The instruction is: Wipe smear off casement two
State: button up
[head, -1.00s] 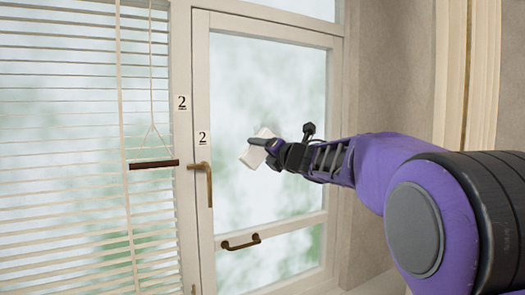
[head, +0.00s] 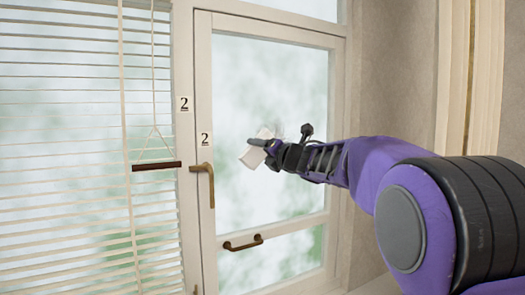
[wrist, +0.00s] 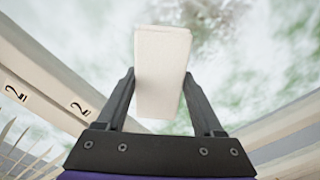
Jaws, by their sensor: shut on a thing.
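Casement two is the tall cream-framed window (head: 285,80), with a "2" label on its frame (head: 205,139) and on the post beside it. It appears shut. My gripper (wrist: 158,85) is shut on a folded white cloth (wrist: 161,60). In the head view the cloth (head: 256,150) is in front of the middle of the pane; I cannot tell if it touches the glass. A faint greyish patch (wrist: 212,14), perhaps the smear, shows on the glass beyond the cloth in the wrist view. The cloth and gripper may hide part of it.
A brass lever handle (head: 206,172) is on the casement's left stile, and a bronze pull handle (head: 243,243) is on its lower rail. White blinds (head: 70,120) with a dark hanging bar (head: 157,166) cover the window to the left. A plain wall (head: 395,75) is at right.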

aim_at(294, 131)
jog(key=w+d, duration=0.7)
jog(key=d, duration=0.4)
jog(key=shift+w, duration=0.4)
dwell(0.9)
